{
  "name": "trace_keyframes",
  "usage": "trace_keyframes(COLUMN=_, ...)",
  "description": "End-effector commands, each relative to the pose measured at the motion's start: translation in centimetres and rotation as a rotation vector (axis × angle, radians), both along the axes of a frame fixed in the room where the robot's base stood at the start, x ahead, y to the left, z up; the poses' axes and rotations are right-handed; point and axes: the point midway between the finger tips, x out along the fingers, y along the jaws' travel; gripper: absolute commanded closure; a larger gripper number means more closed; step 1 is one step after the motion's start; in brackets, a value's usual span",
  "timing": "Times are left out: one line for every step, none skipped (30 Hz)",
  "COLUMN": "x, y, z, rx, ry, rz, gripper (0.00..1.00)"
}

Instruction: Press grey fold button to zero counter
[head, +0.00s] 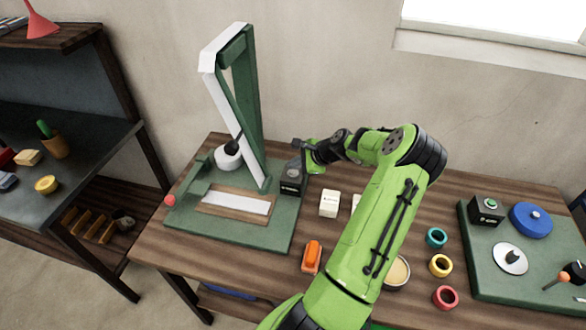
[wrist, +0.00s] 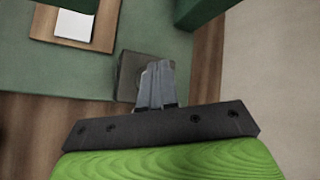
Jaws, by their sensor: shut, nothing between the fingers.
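A small dark grey box (head: 291,182) with light lettering on its front stands at the right edge of a green board, beside a tall green and white frame. It fits the fold button and counter, but the lettering is too small to read. My gripper (head: 297,158) is shut and empty, over the top of this box. In the wrist view, the closed fingertips (wrist: 157,70) overlap the box (wrist: 129,72) and hide part of its top. The button itself is hidden, and I cannot tell whether the fingertips touch it.
The green and white frame (head: 250,110) rises just left of my gripper. White blocks (head: 329,203), an orange object (head: 312,256) and coloured rings (head: 436,238) lie on the wooden table. Another green board (head: 480,268) at the right carries a dark box with a green button.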

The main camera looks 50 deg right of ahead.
Motion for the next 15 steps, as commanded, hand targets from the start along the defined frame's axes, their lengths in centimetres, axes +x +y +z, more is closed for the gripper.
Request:
trace_keyframes(x=0.0, y=0.0, z=0.6, rx=0.0, ry=0.0, rz=0.0, gripper=1.0)
trace_keyframes(x=0.0, y=0.0, z=0.6, rx=-0.001, ry=0.001, rz=-0.001, gripper=1.0)
trace_keyframes(x=0.0, y=0.0, z=0.6, rx=0.0, ry=0.0, rz=0.0, gripper=1.0)
trace_keyframes(x=0.0, y=0.0, z=0.6, rx=0.0, ry=0.0, rz=0.0, gripper=1.0)
trace_keyframes(x=0.0, y=0.0, z=0.5, rx=0.0, ry=0.0, rz=0.0, gripper=1.0)
trace_keyframes(x=0.0, y=0.0, z=0.5, rx=0.0, ry=-0.001, rz=-0.001, gripper=1.0)
trace_keyframes(x=0.0, y=0.0, z=0.5, rx=0.0, ry=-0.001, rz=-0.001, gripper=1.0)
trace_keyframes(x=0.0, y=0.0, z=0.5, rx=0.0, ry=-0.001, rz=-0.001, gripper=1.0)
trace_keyframes(x=0.0, y=0.0, z=0.5, rx=0.0, ry=-0.001, rz=-0.001, gripper=1.0)
trace_keyframes(x=0.0, y=0.0, z=0.5, rx=0.0, ry=-0.001, rz=-0.001, gripper=1.0)
trace_keyframes(x=0.0, y=0.0, z=0.6, rx=0.0, ry=-0.001, rz=-0.001, gripper=1.0)
trace_keyframes(x=0.0, y=0.0, z=0.8, rx=0.0, ry=-0.001, rz=-0.001, gripper=1.0)
trace_keyframes(x=0.0, y=0.0, z=1.0, rx=-0.001, ry=-0.001, rz=0.0, gripper=1.0)
trace_keyframes(x=0.0, y=0.0, z=1.3, rx=-0.001, ry=-0.001, rz=0.0, gripper=1.0)
trace_keyframes(x=0.0, y=0.0, z=1.7, rx=-0.001, ry=-0.001, rz=0.0, gripper=1.0)
